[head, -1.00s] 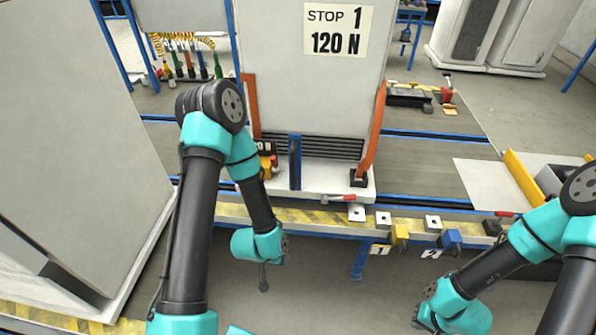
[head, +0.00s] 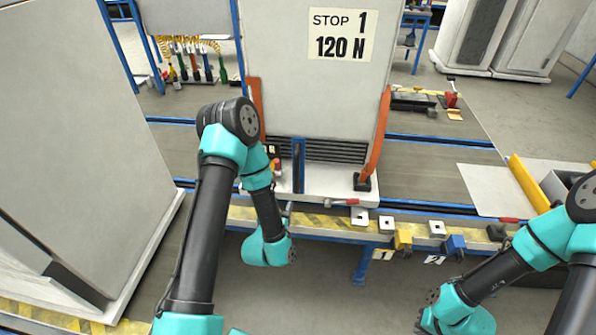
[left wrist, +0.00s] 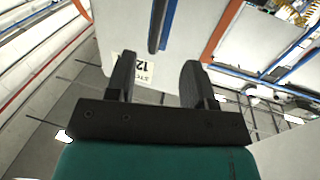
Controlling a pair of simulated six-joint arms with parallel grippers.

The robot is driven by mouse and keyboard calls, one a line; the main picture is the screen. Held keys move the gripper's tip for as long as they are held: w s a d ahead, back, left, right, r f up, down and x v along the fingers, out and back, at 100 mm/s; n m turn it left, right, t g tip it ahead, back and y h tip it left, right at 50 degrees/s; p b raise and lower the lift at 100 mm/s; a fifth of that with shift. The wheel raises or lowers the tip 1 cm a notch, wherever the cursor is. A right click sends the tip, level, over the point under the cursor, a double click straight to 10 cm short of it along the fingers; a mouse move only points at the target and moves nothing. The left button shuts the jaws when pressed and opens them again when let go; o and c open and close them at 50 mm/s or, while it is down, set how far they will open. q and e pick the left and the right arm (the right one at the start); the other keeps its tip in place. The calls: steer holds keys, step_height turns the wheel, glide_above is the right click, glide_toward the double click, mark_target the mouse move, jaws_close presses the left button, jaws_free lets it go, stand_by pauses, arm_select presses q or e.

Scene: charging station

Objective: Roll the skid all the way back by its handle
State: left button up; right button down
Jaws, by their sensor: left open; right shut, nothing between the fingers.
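The skid (head: 320,187) is a low white base on blue rails, carrying a tall grey cabinet (head: 352,95) marked STOP 1, 120 N. An upright blue handle (head: 298,165) stands at its front. In the left wrist view the handle (left wrist: 161,25) lies ahead of my open left gripper (left wrist: 155,65), in line with the gap between its black fingers. I see no contact. In the head view this gripper is mostly hidden by my wrist, just below the handle. Only a small dark part of my right gripper (head: 420,326) shows at the lower right, away from the skid.
Orange straps (head: 377,138) flank the cabinet. Another grey cabinet (head: 70,130) fills the left. The floor between my arms is clear.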

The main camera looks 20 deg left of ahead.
mark_target(296, 175)
stand_by(0.3)
arm_select(q)
steer(key=w, duration=1.7)
steer(key=shift+w+a, duration=0.25)
steer(key=shift+a, duration=0.15)
jaws_close()
